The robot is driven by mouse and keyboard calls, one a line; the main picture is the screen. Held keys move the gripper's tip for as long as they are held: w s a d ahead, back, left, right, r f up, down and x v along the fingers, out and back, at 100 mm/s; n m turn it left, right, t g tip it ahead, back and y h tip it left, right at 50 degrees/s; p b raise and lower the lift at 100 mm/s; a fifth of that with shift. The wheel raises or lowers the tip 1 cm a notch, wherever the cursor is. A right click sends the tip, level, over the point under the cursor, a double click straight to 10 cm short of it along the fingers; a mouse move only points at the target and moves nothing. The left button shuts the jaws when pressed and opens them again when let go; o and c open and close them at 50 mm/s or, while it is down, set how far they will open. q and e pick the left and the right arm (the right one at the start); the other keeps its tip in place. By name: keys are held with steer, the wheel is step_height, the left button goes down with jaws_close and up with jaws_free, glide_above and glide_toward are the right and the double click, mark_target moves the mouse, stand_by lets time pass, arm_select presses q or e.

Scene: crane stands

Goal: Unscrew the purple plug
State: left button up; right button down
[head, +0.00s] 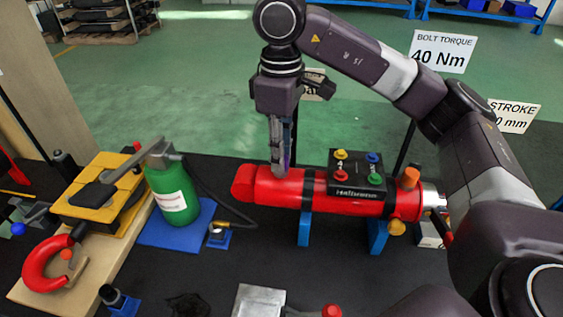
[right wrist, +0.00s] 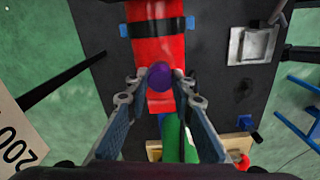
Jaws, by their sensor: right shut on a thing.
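The purple plug (right wrist: 159,76) sits on top of the red cylinder (right wrist: 157,35), near one end, in the right wrist view. My right gripper (head: 280,168) comes down from above onto the cylinder (head: 335,195) near its left end in the head view. Its fingers (right wrist: 160,78) are shut on the plug, one on either side. In the head view the fingers mostly hide the plug. I cannot tell how far the plug is screwed in. My left gripper is not in view.
A black block (head: 357,180) with coloured knobs sits on the cylinder, which rests on blue supports (head: 377,236). A green bottle (head: 172,188) stands to the left on a blue mat, beside a yellow-topped block (head: 100,195). A metal plate (head: 258,300) lies in front.

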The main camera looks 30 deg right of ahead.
steer(key=c, duration=1.6)
jaws_free()
steer(key=shift+c, duration=0.7)
steer(key=m, duration=1.1)
steer(key=shift+m, duration=0.3)
steer(key=m, duration=0.7)
steer(key=shift+p, duration=0.4)
steer(key=m, duration=0.7)
steer(key=shift+c, duration=0.7)
